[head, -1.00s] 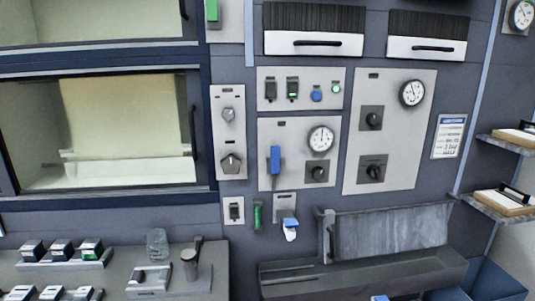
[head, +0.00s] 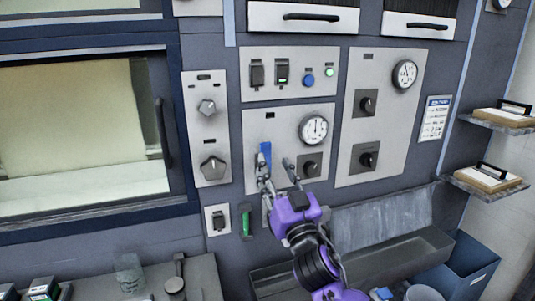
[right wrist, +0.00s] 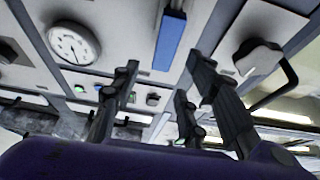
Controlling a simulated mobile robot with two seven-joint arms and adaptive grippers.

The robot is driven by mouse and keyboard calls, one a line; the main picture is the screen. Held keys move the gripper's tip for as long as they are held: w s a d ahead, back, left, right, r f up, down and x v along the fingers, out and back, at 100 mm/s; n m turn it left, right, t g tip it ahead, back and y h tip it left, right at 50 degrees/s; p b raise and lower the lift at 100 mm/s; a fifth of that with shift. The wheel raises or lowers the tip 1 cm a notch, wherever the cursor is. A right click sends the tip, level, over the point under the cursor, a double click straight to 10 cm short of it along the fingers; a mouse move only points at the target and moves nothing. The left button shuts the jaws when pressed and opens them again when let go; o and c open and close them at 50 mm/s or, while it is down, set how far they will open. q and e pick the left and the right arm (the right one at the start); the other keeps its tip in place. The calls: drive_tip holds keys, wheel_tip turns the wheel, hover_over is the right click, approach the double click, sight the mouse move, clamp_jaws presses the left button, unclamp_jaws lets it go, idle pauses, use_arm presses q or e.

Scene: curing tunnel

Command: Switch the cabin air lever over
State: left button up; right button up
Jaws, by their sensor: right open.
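A blue lever handle (head: 265,154) hangs on the grey panel (head: 317,185) with the round gauge; it points down, and its lower end is partly hidden behind my gripper. The right wrist view also shows the blue handle (right wrist: 170,40), beyond and between the fingertips, with a visible gap. I cannot read a label on it. My right gripper (head: 275,171), purple with grey fingers, is open and empty, just in front of and slightly right of the handle. The right wrist view shows its spread fingers (right wrist: 163,75). My left gripper is not in view.
A gauge (head: 313,129) and a black knob (head: 310,167) sit right of the lever. A panel with two knobs (head: 207,142) stands to the left. A green handle (head: 246,222) and a small switch (head: 218,217) are below. A grey trough (head: 410,257) juts out at lower right.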

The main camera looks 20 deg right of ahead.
sight(266, 153)
drive_tip(key=x, duration=0.5)
drive_tip(key=shift+w+a+f+p, duration=0.1)
drive_tip(key=shift+w+a+p, duration=0.05)
drive_tip(key=shift+w+p, duration=0.15)
clamp_jaws()
